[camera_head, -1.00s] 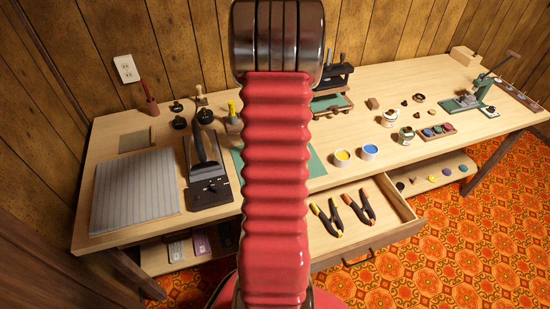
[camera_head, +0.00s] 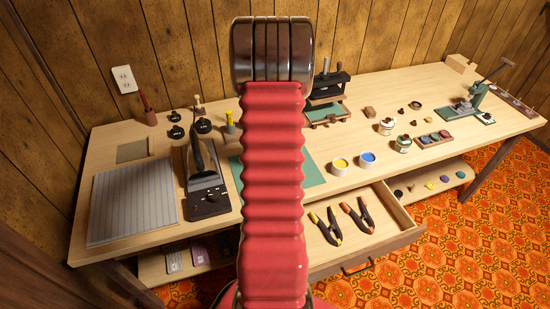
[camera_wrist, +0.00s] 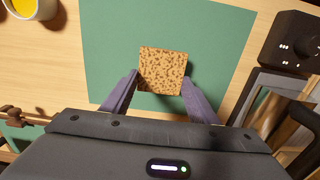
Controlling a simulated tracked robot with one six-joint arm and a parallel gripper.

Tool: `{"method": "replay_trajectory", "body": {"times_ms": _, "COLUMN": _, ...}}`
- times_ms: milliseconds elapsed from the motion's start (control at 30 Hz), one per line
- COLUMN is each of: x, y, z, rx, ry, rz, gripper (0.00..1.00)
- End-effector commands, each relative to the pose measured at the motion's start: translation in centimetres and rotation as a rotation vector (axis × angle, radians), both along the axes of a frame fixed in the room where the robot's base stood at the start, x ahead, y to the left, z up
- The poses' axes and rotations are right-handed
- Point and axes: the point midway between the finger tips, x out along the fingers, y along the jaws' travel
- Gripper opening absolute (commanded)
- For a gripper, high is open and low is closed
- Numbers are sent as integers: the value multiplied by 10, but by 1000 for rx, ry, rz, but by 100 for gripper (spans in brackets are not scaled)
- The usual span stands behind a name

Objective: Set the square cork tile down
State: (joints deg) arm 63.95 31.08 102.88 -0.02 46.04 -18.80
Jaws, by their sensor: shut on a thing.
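In the wrist view, the square cork tile (camera_wrist: 163,70) is light brown with dark specks. It sits between the two purple-grey fingers of my gripper (camera_wrist: 156,85), which is shut on it. The tile shows over the green mat (camera_wrist: 215,45); I cannot tell whether it touches the mat. In the head view, part of the green mat (camera_head: 312,172) shows beside my red arm. My arm hides the gripper and the tile there.
A yellow pot (camera_head: 340,164) and a blue pot (camera_head: 367,159) stand right of the mat. A black device (camera_head: 207,203) stands left of it. An open drawer (camera_head: 395,240) holds two clamps. A striped grey board (camera_head: 130,205) lies at the left.

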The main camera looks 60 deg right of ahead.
Motion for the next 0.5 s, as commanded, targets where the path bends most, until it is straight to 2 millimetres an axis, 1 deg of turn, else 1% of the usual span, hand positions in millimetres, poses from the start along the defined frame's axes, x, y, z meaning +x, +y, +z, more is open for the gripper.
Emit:
{"method": "replay_trajectory", "body": {"times_ms": 133, "x": 0, "y": 1, "z": -8, "rx": 2, "ry": 1, "rz": 1, "gripper": 33}}
{"method": "replay_trajectory", "body": {"times_ms": 333, "x": 0, "y": 1, "z": -33, "rx": 2, "ry": 1, "rz": 1, "gripper": 33}}
{"method": "replay_trajectory", "body": {"times_ms": 400, "x": 0, "y": 1, "z": -37, "rx": 2, "ry": 1, "rz": 1, "gripper": 33}}
{"method": "replay_trajectory", "body": {"times_ms": 500, "x": 1, "y": 1, "z": -38, "rx": 0, "ry": 0, "rz": 1, "gripper": 33}}
